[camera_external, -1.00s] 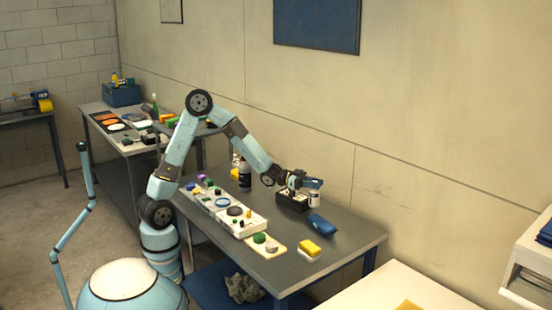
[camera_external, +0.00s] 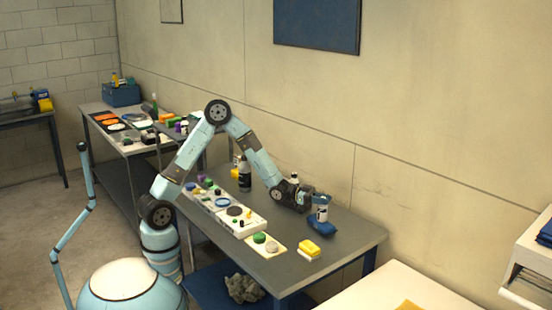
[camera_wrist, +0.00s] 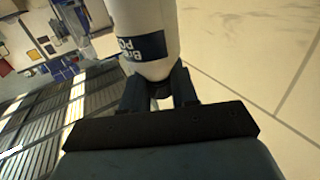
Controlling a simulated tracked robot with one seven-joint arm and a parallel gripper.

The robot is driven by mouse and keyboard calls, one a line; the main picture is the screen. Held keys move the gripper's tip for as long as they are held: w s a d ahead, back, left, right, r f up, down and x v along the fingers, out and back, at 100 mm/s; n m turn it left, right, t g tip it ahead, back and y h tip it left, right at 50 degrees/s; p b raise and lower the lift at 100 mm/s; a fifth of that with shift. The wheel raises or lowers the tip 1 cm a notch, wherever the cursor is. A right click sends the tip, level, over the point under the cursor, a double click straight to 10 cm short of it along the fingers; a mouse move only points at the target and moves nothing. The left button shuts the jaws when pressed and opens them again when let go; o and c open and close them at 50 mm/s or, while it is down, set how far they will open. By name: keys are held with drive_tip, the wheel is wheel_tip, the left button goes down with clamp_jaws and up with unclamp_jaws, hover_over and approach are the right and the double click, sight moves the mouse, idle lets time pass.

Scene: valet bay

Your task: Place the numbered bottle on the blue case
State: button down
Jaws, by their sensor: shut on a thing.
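My gripper (camera_external: 316,198) is shut on a white bottle (camera_external: 322,213) with a dark label, at the right part of the workbench. In the wrist view the bottle (camera_wrist: 148,35) fills the top middle, between the two dark fingers (camera_wrist: 160,90); part of its blue label with white letters shows, but no number is readable. The blue case (camera_external: 321,228) lies on the bench directly under the bottle in the external view. I cannot tell whether the bottle's base touches the case or hangs just above it.
A yellow sponge (camera_external: 309,247) lies in front of the case. A cream board with small round items (camera_external: 262,243) and a long white tray (camera_external: 250,228) lie to the left. A dark spray bottle (camera_external: 245,175) stands farther back. The bench's right end is clear.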

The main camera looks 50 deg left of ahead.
drive_tip(key=c, duration=0.9)
unclamp_jaws()
drive_tip(key=shift+f, duration=0.1)
drive_tip(key=shift+o, duration=0.2)
drive_tip(key=s+a+r+n+t+y, duration=0.15)
drive_tip(key=s+a+r+y, duration=0.3)
drive_tip(key=a, duration=0.65)
drive_tip(key=s+a+r+n+y, duration=0.3)
drive_tip(key=a+y, duration=0.2)
drive_tip(key=a, duration=0.6)
drive_tip(key=s+a+r+n+t+y, duration=0.15)
drive_tip(key=s+a+r+y, duration=0.3)
drive_tip(key=a, duration=0.65)
drive_tip(key=s+a+r+n+g+y, duration=0.1)
drive_tip(key=s+a+n+g, duration=0.1)
drive_tip(key=s, duration=1)
drive_tip(key=s+a+r+n+g+y, duration=0.1)
drive_tip(key=s+a+n+g, duration=0.2)
drive_tip(key=s, duration=1)
drive_tip(key=shift+s+a+r+n+g, duration=0.35)
drive_tip(key=shift+a+n, duration=0.45)
drive_tip(key=shift+a, duration=0.3)
